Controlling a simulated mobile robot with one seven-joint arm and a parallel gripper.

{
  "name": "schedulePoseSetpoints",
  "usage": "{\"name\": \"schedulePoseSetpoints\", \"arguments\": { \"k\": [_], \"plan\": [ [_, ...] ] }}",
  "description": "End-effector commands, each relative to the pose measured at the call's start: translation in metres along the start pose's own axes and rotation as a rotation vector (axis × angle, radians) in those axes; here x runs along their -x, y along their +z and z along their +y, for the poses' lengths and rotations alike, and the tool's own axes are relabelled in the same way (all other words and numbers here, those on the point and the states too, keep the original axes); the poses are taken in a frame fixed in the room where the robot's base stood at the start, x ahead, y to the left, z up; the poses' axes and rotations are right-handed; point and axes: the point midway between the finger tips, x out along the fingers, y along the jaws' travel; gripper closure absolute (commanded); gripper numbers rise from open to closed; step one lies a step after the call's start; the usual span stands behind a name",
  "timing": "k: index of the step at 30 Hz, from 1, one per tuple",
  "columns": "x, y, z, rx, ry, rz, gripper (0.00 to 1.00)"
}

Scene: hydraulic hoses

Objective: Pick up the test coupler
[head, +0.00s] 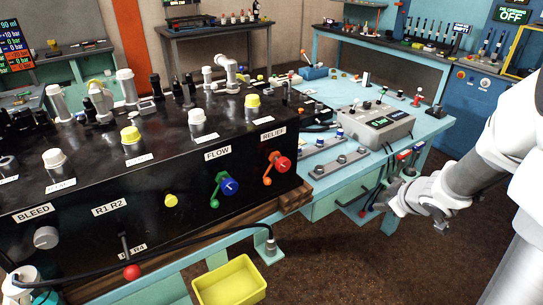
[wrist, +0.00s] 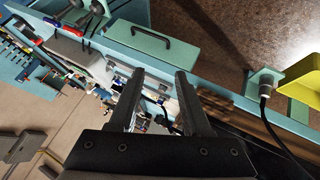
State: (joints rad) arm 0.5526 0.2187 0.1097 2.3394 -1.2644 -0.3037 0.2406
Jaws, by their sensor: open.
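A small metal fitting with a black hose (head: 270,246) stands in a teal bracket on the bench's front edge in the head view. It looks like the test coupler, but I cannot be sure. In the wrist view the same fitting (wrist: 265,90) is right of my fingers, with its hose running down. My gripper (wrist: 160,78) is open, with nothing between its two dark fingers. In the head view my gripper (head: 408,203) is at the right, beside the bench front and well apart from the fitting.
A black valve panel (head: 120,195) with knobs and levers fills the left. A yellow bin (head: 230,283) hangs below the bracket. A grey control box (head: 377,122) sits on the teal bench. Red and blue hose ends (head: 403,155) are close to my gripper. Brown floor in front is clear.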

Motion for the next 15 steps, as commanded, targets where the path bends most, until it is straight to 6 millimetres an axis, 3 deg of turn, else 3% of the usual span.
{"name": "schedulePoseSetpoints", "arguments": {
  "k": [3,6,12,15],
  "plan": [
    [-0.031,0.004,-0.040,0.045,-0.170,0.109,0.52],
    [-0.044,0.003,-0.076,0.065,-0.319,0.227,0.52],
    [-0.040,-0.004,-0.137,0.061,-0.576,0.475,0.52],
    [-0.032,-0.008,-0.154,0.054,-0.658,0.569,0.52]
  ]
}}
